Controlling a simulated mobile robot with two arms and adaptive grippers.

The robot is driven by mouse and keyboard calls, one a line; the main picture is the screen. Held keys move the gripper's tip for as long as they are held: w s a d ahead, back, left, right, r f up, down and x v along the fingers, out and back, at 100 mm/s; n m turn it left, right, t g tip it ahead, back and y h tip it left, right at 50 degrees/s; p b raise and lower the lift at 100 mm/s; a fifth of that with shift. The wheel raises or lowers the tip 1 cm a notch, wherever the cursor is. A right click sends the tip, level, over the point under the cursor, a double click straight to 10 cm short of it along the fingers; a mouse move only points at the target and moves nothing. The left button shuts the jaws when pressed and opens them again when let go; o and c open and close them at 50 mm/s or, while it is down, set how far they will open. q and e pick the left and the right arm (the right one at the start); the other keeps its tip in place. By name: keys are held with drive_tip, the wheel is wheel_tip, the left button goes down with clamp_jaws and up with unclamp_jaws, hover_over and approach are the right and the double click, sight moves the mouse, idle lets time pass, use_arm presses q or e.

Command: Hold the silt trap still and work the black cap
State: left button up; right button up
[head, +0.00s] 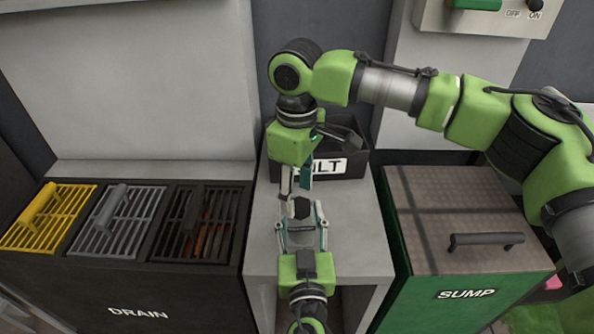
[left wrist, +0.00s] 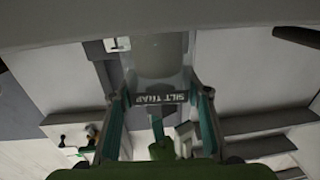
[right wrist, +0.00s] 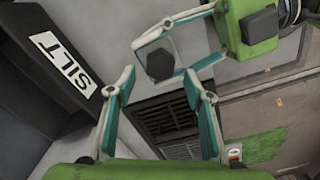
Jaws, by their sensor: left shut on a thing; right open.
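The silt trap shows in the left wrist view as a pale, translucent body (left wrist: 162,62) with a dark SILT TRAP label (left wrist: 172,97). Its black cap (head: 299,208) faces up in the head view and looks hexagonal in the right wrist view (right wrist: 160,65). My left gripper (head: 302,225) is shut on the silt trap, with a finger on either side of it. My right gripper (head: 296,182) is open and points down just behind the cap in the head view. In the right wrist view the cap appears beyond its open fingertips (right wrist: 160,88); I see no contact.
A black SILT bin (head: 345,150) stands behind on the grey stand (head: 350,235). Left is the DRAIN unit with yellow (head: 50,218), grey (head: 118,220) and black (head: 200,222) grates. Right is the green SUMP box (head: 465,295) with a handled lid. An OFF/ON panel (head: 480,18) is above.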

drive_tip(key=shift+f, duration=1.15)
drive_tip(key=c, duration=1.2)
drive_tip(key=n, duration=0.6)
drive_tip(key=shift+s, duration=0.2)
